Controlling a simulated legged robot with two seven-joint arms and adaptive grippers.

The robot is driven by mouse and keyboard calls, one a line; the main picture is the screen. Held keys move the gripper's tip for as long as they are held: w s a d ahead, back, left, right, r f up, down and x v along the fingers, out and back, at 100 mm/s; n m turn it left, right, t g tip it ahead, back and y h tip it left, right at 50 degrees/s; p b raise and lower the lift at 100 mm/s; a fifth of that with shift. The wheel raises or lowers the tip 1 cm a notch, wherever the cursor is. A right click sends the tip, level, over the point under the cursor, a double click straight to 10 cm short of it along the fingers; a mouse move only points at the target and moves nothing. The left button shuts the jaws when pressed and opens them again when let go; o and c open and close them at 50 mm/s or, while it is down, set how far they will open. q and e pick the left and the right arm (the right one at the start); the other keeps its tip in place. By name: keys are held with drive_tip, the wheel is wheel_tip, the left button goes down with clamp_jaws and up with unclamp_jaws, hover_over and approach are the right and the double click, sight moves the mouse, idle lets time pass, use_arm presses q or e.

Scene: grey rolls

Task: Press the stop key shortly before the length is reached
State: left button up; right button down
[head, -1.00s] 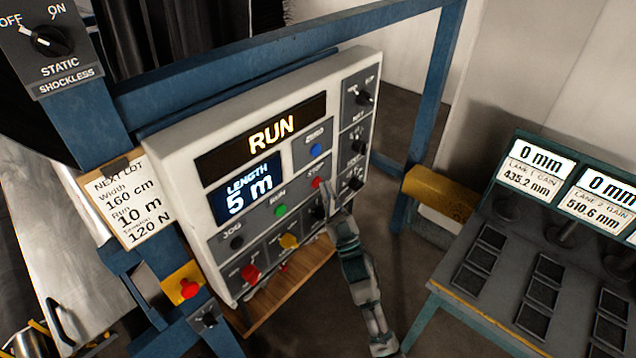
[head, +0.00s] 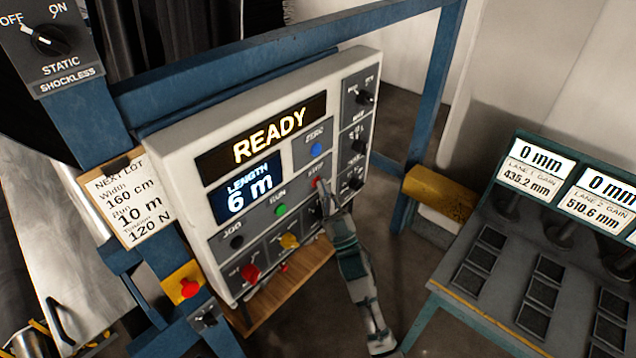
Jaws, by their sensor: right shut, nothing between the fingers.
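The control panel (head: 205,155) is a white box on a blue frame. Its upper display (head: 270,137) reads READY. The length display (head: 246,191) reads 6 m. The red stop key (head: 316,183) is at the panel's right, partly covered by my right gripper (head: 323,192). That gripper is shut and empty, with its fingertips at the stop key and apparently touching it. The green run key (head: 280,209) is to its left. The lot card (head: 130,203) reads Run 10 m, Width 160 cm, 120 N. My left gripper is not in view.
Near the run key are a black jog key (head: 237,242) and a blue zero key (head: 316,149). A red button on a yellow plate (head: 188,288) sits lower left. A gauge bench (head: 508,262) with 0 mm displays stands at right. A yellow block (head: 440,193) is behind.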

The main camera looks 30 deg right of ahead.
drive_tip(key=shift+s, duration=0.15)
drive_tip(key=shift+s+d, duration=0.3)
drive_tip(key=shift+s, duration=0.3)
drive_tip(key=s, duration=0.1)
drive_tip(key=s+d+p, duration=0.1)
drive_tip(key=s, duration=0.1)
drive_tip(key=s+d, duration=0.1)
drive_tip(key=shift+s, duration=0.3)
drive_tip(key=shift+f, duration=0.1)
idle(0.4)
